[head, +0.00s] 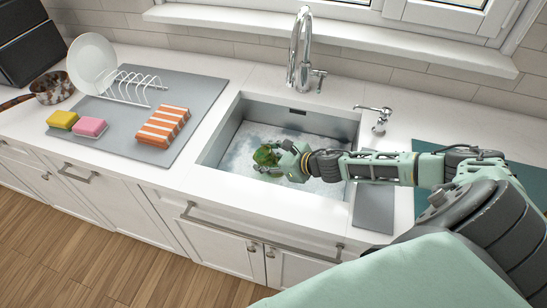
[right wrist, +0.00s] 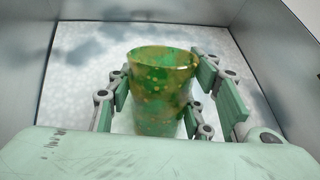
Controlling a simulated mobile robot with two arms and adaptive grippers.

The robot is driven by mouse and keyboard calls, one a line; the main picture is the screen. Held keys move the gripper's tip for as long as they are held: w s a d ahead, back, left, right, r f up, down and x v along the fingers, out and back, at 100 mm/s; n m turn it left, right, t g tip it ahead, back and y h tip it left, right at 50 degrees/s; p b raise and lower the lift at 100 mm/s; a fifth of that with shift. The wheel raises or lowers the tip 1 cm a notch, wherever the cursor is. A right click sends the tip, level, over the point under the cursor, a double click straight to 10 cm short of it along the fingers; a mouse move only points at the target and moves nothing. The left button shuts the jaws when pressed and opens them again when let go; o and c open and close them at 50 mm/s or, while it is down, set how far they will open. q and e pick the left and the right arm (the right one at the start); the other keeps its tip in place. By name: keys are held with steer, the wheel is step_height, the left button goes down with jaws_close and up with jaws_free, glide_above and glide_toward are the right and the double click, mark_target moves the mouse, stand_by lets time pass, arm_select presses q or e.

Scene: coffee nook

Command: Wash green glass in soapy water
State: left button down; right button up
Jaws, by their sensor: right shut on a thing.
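The green glass (head: 265,155) is speckled with yellow and orange spots. It is in the sink (head: 222,140), at or just above the cloudy, soapy water (head: 245,141). My right gripper (head: 279,158) reaches in from the right and is shut on the glass. In the right wrist view the glass (right wrist: 160,85) stands between the two fingers (right wrist: 160,95), with its open rim facing up. The lower part of the glass looks paler there, and its depth in the water is hard to tell. My left gripper is not in view.
A chrome faucet (head: 302,50) stands behind the sink, with a small dispenser or tap (head: 379,117) at right. On the left, a grey mat (head: 190,92) holds a white dish rack (head: 138,88), a plate (head: 92,62), a yellow sponge (head: 62,119), a pink sponge (head: 90,126) and a striped cloth (head: 163,125).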

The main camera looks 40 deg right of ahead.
mark_target(256, 157)
steer(key=shift+w+a+p, duration=0.6)
steer(key=shift+w+a, duration=0.4)
steer(key=shift+w, duration=0.25)
steer(key=shift+s+d+f, duration=0.1)
steer(key=shift+s+d, duration=0.3)
steer(key=shift+s, duration=0.1)
steer(key=shift+s+d+b, duration=0.8)
steer(key=shift+s+d, duration=0.05)
steer(key=shift+s, duration=0.25)
steer(key=shift+w+a+r+p, duration=0.3)
steer(key=shift+w+a+p, duration=0.05)
steer(key=shift+w+p, duration=0.1)
steer(key=shift+w+a+f+p, duration=0.1)
steer(key=shift+w+a+p, duration=0.55)
steer(key=shift+w+a, duration=0.4)
steer(key=shift+s+d+f+b, duration=0.2)
steer(key=shift+s+d+b, duration=0.15)
steer(key=shift+d, duration=0.2)
steer(key=shift+s+d+b, duration=0.45)
steer(key=shift+s+d, duration=0.25)
steer(key=shift+s, duration=0.25)
steer(key=shift+s+d+r, duration=0.15)
steer(key=shift+s, duration=0.05)
